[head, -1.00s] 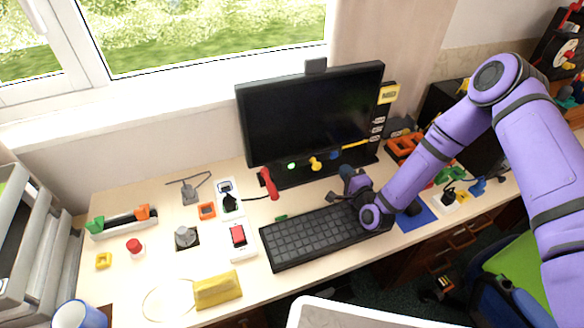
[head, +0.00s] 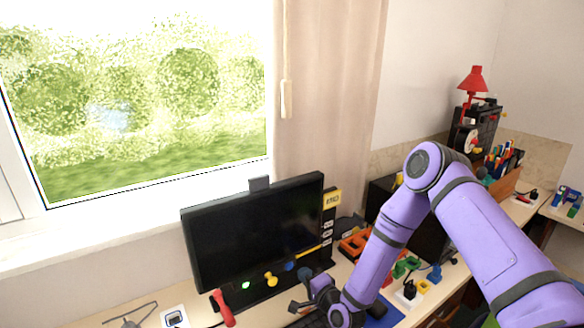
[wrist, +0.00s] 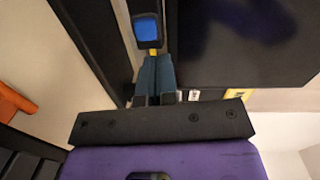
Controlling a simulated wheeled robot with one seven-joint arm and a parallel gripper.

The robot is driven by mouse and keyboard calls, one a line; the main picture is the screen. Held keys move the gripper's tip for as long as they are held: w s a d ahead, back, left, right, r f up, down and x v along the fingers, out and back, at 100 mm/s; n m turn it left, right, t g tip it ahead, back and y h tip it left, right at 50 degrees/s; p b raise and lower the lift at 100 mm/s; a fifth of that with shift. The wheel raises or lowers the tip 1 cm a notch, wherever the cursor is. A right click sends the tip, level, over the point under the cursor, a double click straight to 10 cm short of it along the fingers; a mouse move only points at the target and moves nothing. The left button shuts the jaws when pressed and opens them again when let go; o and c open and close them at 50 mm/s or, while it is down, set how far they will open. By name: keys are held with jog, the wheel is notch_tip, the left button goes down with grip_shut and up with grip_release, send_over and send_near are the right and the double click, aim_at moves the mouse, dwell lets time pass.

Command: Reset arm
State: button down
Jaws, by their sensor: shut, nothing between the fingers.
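My purple arm reaches in from the right in the head view. My gripper (head: 308,290) is over the desk, just in front of the monitor's lower right corner. In the wrist view, the fingers of my gripper (wrist: 153,88) lie together with nothing held between them. A blue knob with a yellow stem (wrist: 147,27) shows beyond the fingertips there. The monitor (head: 255,232) stands upright behind my gripper. The keyboard (head: 312,320) is mostly cut off by the lower edge and partly hidden by my arm.
Orange (head: 355,244) and green (head: 402,267) parts lie right of the monitor. A red lamp (head: 473,80) and a pen box (head: 500,168) stand at the far right. The space above the desk is open.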

jog(key=w+d+r+n+g+h, duration=0.15)
jog(key=d+r+n, duration=0.3)
jog(key=r, duration=0.65)
jog(key=w+d+r+n+g+h, duration=0.1)
jog(key=d+r+n+g+h, duration=0.15)
jog(key=d+r, duration=0.6)
jog(key=s+d+r+n+h, duration=0.1)
jog(key=s+d+r+h, duration=0.1)
jog(key=r, duration=0.4)
jog(key=s+d+r+n+h, duration=0.1)
jog(key=s+r, duration=0.1)
jog(key=r, duration=0.3)
jog(key=s+d+r+g+h, duration=0.1)
jog(key=s+d+r+h, duration=0.1)
jog(key=s+d+r, duration=0.5)
jog(key=s+d+r+g, duration=0.2)
jog(key=s+r, duration=0.1)
jog(key=s, duration=1)
jog(key=s+d+r+g+h, duration=0.1)
jog(key=s+d+r, duration=0.2)
jog(key=s, duration=1.1)
jog(key=shift+d+r+n+g, duration=0.25)
jog(key=shift+r+n+g, duration=0.15)
jog(key=shift+r, duration=0.3)
jog(key=shift+w, duration=0.1)
